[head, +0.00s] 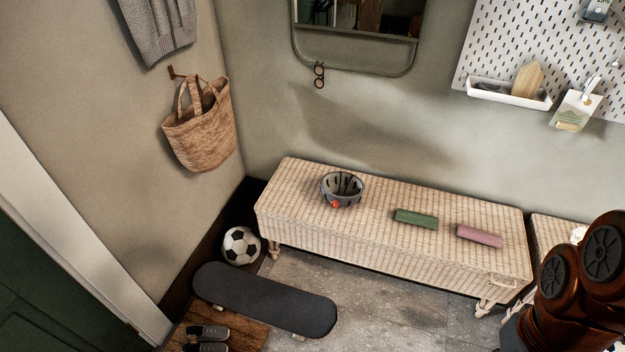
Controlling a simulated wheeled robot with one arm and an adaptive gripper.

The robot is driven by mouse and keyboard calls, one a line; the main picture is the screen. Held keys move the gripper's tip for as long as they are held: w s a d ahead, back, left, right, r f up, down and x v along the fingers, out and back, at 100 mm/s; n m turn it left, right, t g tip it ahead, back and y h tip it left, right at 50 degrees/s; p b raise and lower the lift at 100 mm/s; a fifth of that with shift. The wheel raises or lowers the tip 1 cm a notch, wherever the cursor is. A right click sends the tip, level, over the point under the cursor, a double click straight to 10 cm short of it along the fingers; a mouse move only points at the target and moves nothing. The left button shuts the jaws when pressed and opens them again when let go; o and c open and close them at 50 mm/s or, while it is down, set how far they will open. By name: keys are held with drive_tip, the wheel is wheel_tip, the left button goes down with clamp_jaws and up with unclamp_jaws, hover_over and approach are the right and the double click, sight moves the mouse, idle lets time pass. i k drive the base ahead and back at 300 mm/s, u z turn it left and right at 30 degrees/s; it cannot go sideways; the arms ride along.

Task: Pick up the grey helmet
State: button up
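The grey helmet (343,190) rests on the left half of a long woven wicker bench (295,205) against the wall. It is grey with dark openings, and a small orange-red part shows at its front. Nothing covers it from this side. Dark brown arm links of mine show at the lower right, well to the right of the helmet. My gripper is not in the picture.
A green block-like case (416,219) and a pink one (479,236) lie on the bench right of the helmet. A skateboard (264,298), a football (241,246) and dark shoes (207,334) are on the floor in front and left. A basket bag (200,130) hangs on the wall.

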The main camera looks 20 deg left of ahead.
sight(346, 188)
drive_tip(key=u, duration=0.8)
drive_tip(key=i, duration=0.85)
drive_tip(key=u, duration=0.85)
